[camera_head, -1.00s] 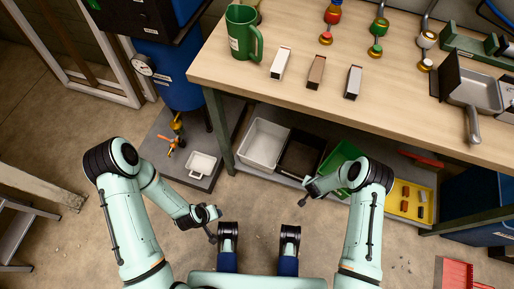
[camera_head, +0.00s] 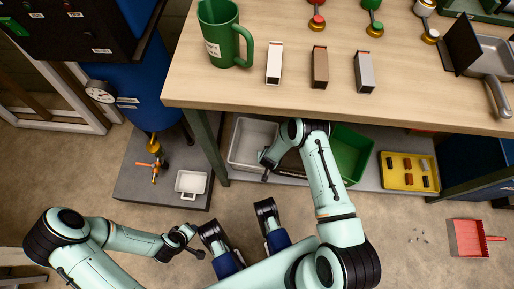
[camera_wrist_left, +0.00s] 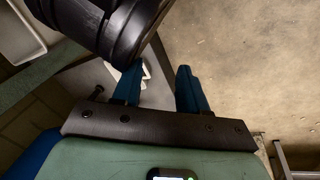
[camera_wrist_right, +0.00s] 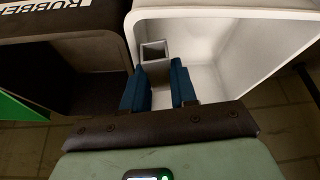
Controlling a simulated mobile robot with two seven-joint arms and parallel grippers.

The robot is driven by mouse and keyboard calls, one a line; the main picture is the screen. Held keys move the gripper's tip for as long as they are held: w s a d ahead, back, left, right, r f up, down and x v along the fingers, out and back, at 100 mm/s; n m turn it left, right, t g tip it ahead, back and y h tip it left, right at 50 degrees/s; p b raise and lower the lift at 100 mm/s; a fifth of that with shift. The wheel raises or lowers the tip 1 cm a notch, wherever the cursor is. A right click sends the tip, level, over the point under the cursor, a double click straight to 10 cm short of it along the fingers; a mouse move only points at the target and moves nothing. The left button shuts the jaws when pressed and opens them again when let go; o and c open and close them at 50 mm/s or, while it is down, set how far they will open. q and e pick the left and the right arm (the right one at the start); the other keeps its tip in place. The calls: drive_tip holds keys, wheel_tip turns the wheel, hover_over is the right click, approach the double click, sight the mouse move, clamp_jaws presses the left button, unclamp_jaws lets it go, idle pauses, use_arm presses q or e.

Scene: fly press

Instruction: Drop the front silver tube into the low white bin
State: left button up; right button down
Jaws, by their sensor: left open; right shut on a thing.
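My right gripper (camera_wrist_right: 158,68) is shut on a grey square hollow tube (camera_wrist_right: 153,50), seen end-on between the blue fingers in the right wrist view. The tube is at the left side of the mouth of the low white bin (camera_wrist_right: 230,14), near its wall. In the head view the white bin (camera_head: 238,158) is on the shelf under the bench, and my right gripper (camera_head: 265,175) is at its front right; the held tube is not clear there. My left gripper (camera_wrist_left: 157,80) is open and empty, low over the floor.
A black bin (camera_wrist_right: 95,62) marked RUBBER adjoins the white bin, with a green bin (camera_head: 350,155) beyond. A small white tray (camera_head: 190,183) is on the platform.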

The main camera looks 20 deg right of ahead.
drive_tip(key=shift+a+f, duration=0.6)
drive_tip(key=shift+f, duration=0.3)
use_arm(q)
wheel_tip(320, 180, up, 4)
drive_tip(key=d+p, duration=0.2)
drive_tip(key=p, duration=0.1)
use_arm(e)
drive_tip(key=w+d+r+m, duration=0.25)
drive_tip(key=w+r, duration=0.25)
drive_tip(key=r, duration=0.3)
use_arm(q)
drive_tip(key=shift+s+a+f+b, duration=0.1)
drive_tip(key=shift+a+f+b, duration=0.25)
drive_tip(key=shift+f+b, duration=0.4)
drive_tip(key=shift+a+f+b, duration=0.35)
drive_tip(key=shift+f+b, duration=0.1)
drive_tip(key=shift+f, duration=0.65)
drive_tip(key=shift+s+a+f+b, duration=0.1)
drive_tip(key=shift+a+f+b, duration=0.25)
drive_tip(key=shift+f+b, duration=0.4)
use_arm(e)
drive_tip(key=shift+m+g+h, duration=0.4)
drive_tip(key=shift+m+g, duration=0.05)
drive_tip(key=shift+g, duration=0.05)
drive_tip(key=shift+w+d+f, duration=0.1)
drive_tip(key=shift+f, duration=1.35)
drive_tip(key=shift+w+d+f, duration=0.1)
drive_tip(key=shift+f, duration=1.35)
use_arm(q)
drive_tip(key=shift+f, duration=0.15)
